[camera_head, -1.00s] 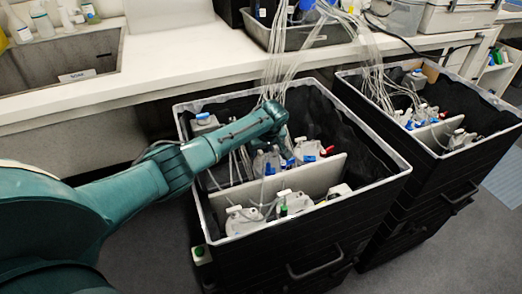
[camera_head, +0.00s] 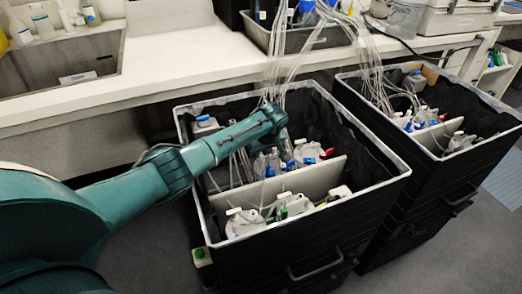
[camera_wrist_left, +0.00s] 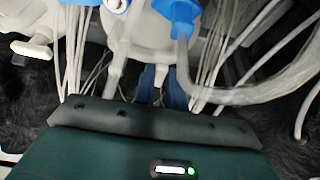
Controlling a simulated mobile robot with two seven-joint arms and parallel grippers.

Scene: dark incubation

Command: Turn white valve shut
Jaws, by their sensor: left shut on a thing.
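My left gripper (camera_head: 289,160) points down into the left black bin, among bottles with blue caps. In the left wrist view its two dark blue fingers (camera_wrist_left: 160,92) are shut on a small pale part, which looks like the white valve (camera_wrist_left: 160,74). That part sits low on the front of a whitish bottle (camera_wrist_left: 152,38). The fingers partly cover it, so I cannot tell how far it is turned. In the head view the arm and nearby bottles hide it. My right gripper is in neither view.
The left black bin (camera_head: 290,258) has a pale divider (camera_head: 307,177) and several containers in front of it. Clear tubes (camera_head: 272,80) hang into the bin near my arm. A second black bin (camera_head: 415,185) stands at right. A white counter (camera_head: 150,75) runs behind.

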